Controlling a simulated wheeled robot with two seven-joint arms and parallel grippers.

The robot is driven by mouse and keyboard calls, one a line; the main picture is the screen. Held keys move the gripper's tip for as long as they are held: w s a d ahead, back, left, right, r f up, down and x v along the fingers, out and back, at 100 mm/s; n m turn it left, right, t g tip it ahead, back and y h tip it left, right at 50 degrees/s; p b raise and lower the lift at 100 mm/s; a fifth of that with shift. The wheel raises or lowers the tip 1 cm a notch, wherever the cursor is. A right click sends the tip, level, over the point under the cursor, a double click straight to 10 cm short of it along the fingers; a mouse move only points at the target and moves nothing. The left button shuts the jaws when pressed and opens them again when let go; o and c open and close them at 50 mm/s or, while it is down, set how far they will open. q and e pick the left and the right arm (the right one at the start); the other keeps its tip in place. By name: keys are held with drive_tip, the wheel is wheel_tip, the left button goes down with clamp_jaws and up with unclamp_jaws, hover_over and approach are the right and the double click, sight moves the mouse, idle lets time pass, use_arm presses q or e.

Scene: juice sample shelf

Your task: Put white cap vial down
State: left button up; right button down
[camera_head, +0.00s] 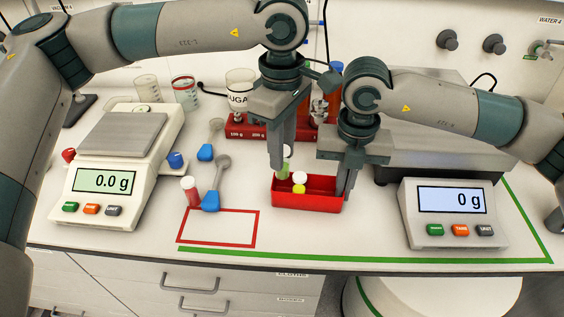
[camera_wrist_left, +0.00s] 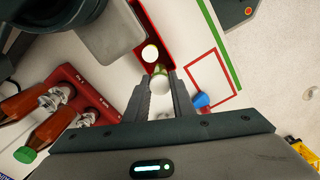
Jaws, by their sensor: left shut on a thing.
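My left gripper (camera_head: 285,152) is shut on a white-capped vial (camera_head: 283,171) with green contents. The vial is upright at the left end of a red tray (camera_head: 310,203); I cannot tell if its base touches the tray floor. In the left wrist view, its white cap (camera_wrist_left: 160,86) shows between the fingers. A second vial (camera_head: 299,183) with a pale cap and yellow contents stands in the tray beside it. My right gripper (camera_head: 346,180) points down at the tray's right end; whether its fingers pinch the tray wall is hidden.
Scales stand left (camera_head: 120,150) and right (camera_head: 452,212). A red rack (camera_head: 245,129) is behind.

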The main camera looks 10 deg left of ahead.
use_arm(q)
drive_tip(key=shift+f, duration=0.1)
drive_tip(key=shift+f, duration=1.8)
drive_tip(key=shift+f, duration=0.55)
drive_tip(key=o, duration=1)
drive_tip(key=shift+r, duration=0.1)
wheel_tip(320, 180, up, 13)
